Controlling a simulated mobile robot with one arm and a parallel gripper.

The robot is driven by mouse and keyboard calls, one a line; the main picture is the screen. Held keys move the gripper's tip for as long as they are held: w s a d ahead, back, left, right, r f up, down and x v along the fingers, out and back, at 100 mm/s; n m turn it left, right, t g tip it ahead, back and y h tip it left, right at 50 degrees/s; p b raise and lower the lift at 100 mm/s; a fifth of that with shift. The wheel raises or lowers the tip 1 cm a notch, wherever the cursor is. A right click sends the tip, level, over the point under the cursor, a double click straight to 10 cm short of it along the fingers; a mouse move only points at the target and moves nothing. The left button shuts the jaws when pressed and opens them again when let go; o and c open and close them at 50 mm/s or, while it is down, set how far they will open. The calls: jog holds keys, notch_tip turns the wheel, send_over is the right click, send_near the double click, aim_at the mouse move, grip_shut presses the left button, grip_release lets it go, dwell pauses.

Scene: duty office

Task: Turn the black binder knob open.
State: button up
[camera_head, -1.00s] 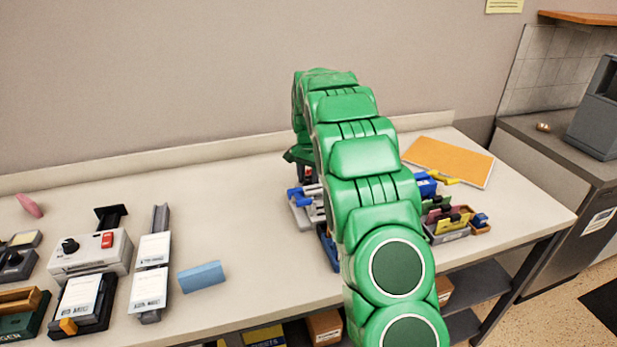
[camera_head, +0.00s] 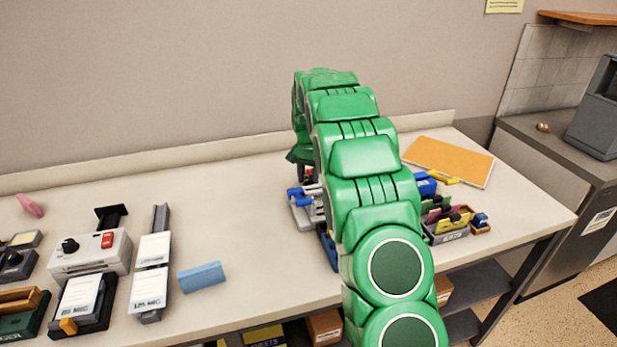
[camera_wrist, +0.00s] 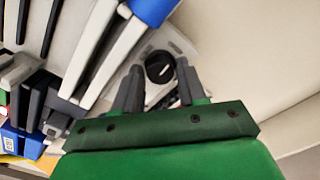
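The black binder knob (camera_wrist: 160,67), round with a white mark, sits on a pale grey base in the wrist view. My gripper (camera_wrist: 159,68) is open, with its two grey fingers on either side of the knob. Whether either finger touches it is unclear. In the head view my green arm hides the knob. The grey binder (camera_head: 303,207) with a blue end shows partly beside my arm on the table.
A beige box (camera_head: 92,254) with another black knob and a red switch stands at the left of the table (camera_head: 240,200). A blue block (camera_head: 202,277) lies nearer the middle. Several binders and stationery items crowd right of my arm. An orange sheet (camera_head: 447,160) lies behind them.

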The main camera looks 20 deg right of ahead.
aim_at(308, 180)
dwell(0.3)
notch_tip(308, 180, up, 7)
jog(key=shift+f, duration=0.1)
jog(key=shift+r, duration=0.5)
jog(key=shift+s+a+r, duration=0.1)
jog(key=s+a+r+n+g, duration=0.1)
jog(key=s+a+r+n, duration=0.3)
jog(key=s, duration=1)
jog(key=s+a+r, duration=0.3)
jog(key=s+r, duration=0.2)
jog(key=s, duration=0.9)
jog(key=s+a+f+n, duration=0.1)
jog(key=s+f+n, duration=0.1)
jog(key=s, duration=1.1)
jog(key=s+a+f+n, duration=0.1)
jog(key=s+a+f, duration=0.1)
jog(key=s, duration=1.2)
jog(key=shift+s+f+n+g, duration=0.2)
jog(key=shift+s+n+g, duration=0.1)
jog(key=shift+n+g, duration=0.1)
